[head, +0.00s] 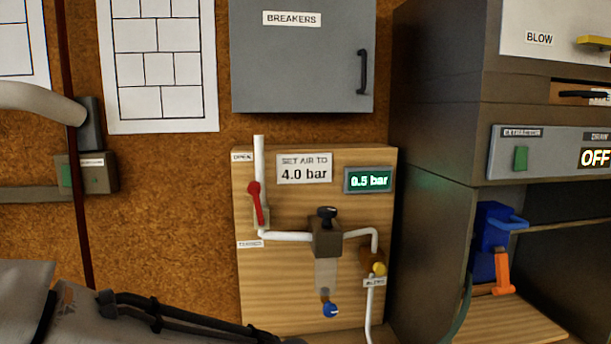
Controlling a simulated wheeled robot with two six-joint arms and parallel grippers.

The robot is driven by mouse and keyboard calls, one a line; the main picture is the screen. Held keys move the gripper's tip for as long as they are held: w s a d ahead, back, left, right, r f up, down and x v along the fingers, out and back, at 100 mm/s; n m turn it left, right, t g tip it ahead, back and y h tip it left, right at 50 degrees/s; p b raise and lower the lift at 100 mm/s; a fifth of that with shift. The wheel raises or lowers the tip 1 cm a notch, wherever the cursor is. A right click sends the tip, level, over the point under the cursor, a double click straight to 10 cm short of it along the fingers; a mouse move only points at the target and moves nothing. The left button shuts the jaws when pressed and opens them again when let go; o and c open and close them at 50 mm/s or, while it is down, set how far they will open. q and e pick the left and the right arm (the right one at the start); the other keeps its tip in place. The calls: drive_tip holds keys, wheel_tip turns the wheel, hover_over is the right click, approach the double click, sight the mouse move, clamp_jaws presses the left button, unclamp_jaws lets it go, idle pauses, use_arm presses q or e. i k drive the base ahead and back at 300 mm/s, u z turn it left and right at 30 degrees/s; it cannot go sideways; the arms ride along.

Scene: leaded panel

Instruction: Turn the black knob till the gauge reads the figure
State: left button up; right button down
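The black knob (327,214) sits on top of the dark regulator body (327,240) on a wooden board (260,300). The digital gauge (369,180) at the board's upper right reads 0.5 bar. A label (304,169) beside it says "SET AIR TO 4.0 bar". A red lever (256,203) on the white pipe at the left points up, near the "OPEN" label. One of my arms crosses the lower left, below and left of the knob. Neither gripper's fingers show, and nothing touches the knob.
A grey breaker box (300,60) hangs above the board. A cabinet (430,150) stands to the right, its display reading OFF, with blue and orange items inside. The space before the regulator is clear.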

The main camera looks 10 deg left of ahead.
sight(327, 213)
drive_tip(key=z, duration=1.4)
drive_tip(key=i, duration=0.8)
drive_tip(key=u, duration=1.8)
